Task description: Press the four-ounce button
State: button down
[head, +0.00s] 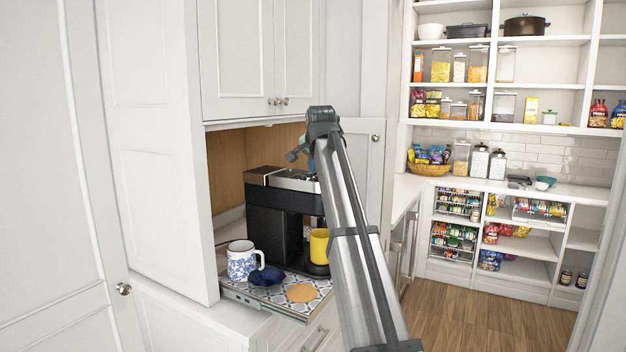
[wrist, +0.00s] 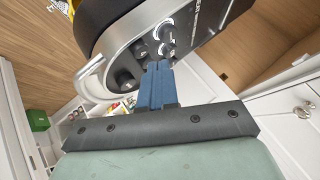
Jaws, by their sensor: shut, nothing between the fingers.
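The black and silver coffee machine (head: 272,215) stands in the cabinet nook in the head view. I cannot tell whether the tips touch the panel. In the head view my gripper (head: 293,155) is above the machine, partly hidden by my arm.
A yellow mug (head: 319,246) stands under the machine's spout. A blue-and-white mug (head: 241,260), a dark blue object (head: 267,275) and a tan disc (head: 301,293) are on the patterned pull-out tray (head: 275,298). Cabinet doors flank the nook. Pantry shelves stand at right.

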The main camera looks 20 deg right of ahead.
jog(key=shift+f, duration=0.15)
jog(key=shift+f, duration=0.3)
jog(key=shift+f, duration=0.8)
dwell(1.5)
jog(key=shift+r, duration=1.25)
jog(key=shift+r, duration=0.1)
notch_tip(320, 180, up, 5)
jog(key=shift+f, duration=0.1)
dwell(0.3)
dwell(0.4)
